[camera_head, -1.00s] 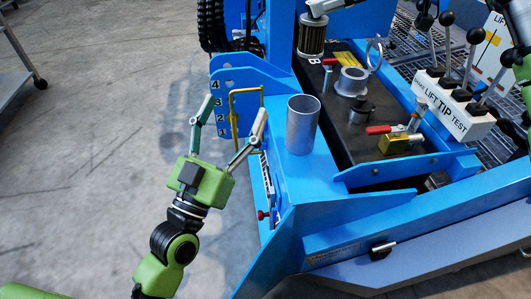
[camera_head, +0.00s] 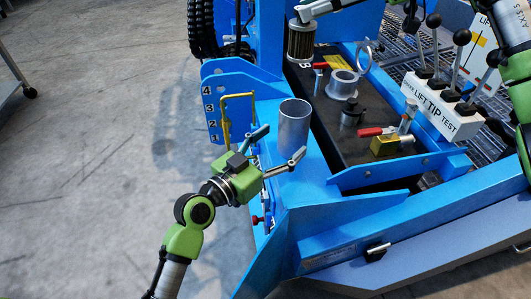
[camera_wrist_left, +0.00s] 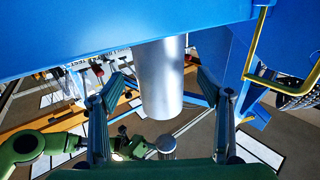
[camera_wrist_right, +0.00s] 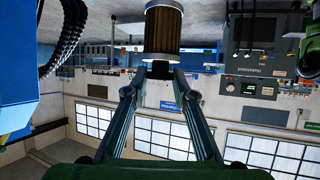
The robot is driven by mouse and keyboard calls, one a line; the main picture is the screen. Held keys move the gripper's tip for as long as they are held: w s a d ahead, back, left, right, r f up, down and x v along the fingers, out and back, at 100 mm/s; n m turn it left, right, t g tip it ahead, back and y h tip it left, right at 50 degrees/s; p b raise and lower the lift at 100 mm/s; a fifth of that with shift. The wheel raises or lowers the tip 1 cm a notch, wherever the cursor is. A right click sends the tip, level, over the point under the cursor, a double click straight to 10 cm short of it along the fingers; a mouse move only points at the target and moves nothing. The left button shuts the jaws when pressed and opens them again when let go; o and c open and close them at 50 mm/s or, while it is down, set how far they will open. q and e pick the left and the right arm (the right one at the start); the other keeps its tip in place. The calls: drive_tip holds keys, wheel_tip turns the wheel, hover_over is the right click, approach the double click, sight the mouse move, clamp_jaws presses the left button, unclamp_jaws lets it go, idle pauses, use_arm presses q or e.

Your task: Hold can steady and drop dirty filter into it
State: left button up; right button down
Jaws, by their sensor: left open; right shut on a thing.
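The can (camera_head: 294,128) is a plain silver cylinder standing upright on the blue frame. My left gripper (camera_head: 284,147) is open beside it, its fingers pointing toward the can. In the left wrist view the can (camera_wrist_left: 161,80) lies between the spread fingers (camera_wrist_left: 160,100), with gaps on both sides. The dirty filter (camera_head: 301,41), a brown pleated cylinder with metal ends, hangs upright above the black tank top, behind the can. My right gripper (camera_head: 306,13) is shut on its top. The right wrist view shows the filter (camera_wrist_right: 163,30) at the fingertips (camera_wrist_right: 160,68).
A yellow handle (camera_head: 225,115) stands on the frame left of the can. A silver filler neck (camera_head: 342,84), a black cap (camera_head: 351,113) and a red-handled valve (camera_head: 385,143) are on the tank to its right. A lever block (camera_head: 440,105) stands further right.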

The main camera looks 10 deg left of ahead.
sight(284, 140)
use_arm(q)
drive_tip(key=shift+x, duration=2.2)
drive_tip(key=c, duration=1.3)
clamp_jaws()
